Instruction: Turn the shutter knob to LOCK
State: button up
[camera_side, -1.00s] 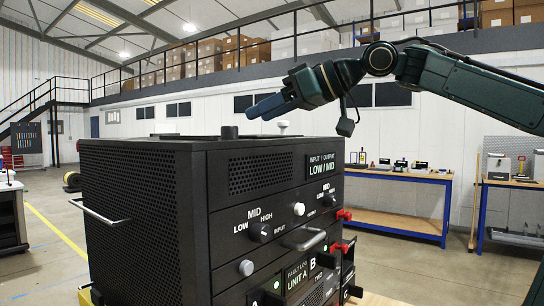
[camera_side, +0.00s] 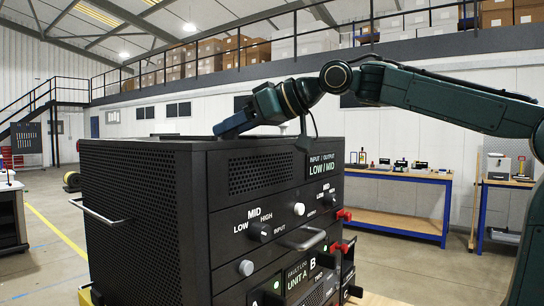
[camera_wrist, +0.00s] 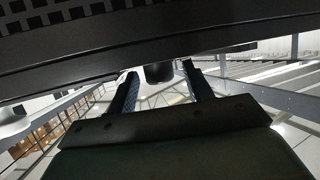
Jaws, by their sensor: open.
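My gripper (camera_side: 220,130) reaches down and left to the top of the black rack unit (camera_side: 135,215). In the wrist view, its two dark fingers (camera_wrist: 159,72) stand apart, open. A short black round knob (camera_wrist: 159,74) shows between them; I cannot tell whether either finger touches it. This is probably the shutter knob on the unit's top, largely hidden by the gripper in the side view. No LOCK mark or pointer on it is visible. A pale round knob (camera_wrist: 12,122) shows at the left of the wrist view.
The front panel has LOW/MID/HIGH selector knobs (camera_side: 258,232), a white button (camera_side: 299,209), a grey handle (camera_side: 306,239) and red parts at its right edge (camera_side: 343,215). A side handle (camera_side: 98,212) sticks out left. Workbenches (camera_side: 398,175) stand well behind.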

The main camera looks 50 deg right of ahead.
jog(key=c, duration=1)
jog(key=shift+o, duration=0.2)
jog(key=shift+n+y, duration=0.7)
jog(key=shift+y, duration=0.1)
jog(key=o, duration=1)
jog(key=shift+d, duration=0.1)
jog(key=shift+c, duration=0.2)
jog(key=v, duration=1.3)
jog(key=shift+r, duration=0.45)
jog(key=shift+s+d, duration=0.1)
jog(key=shift+s, duration=0.05)
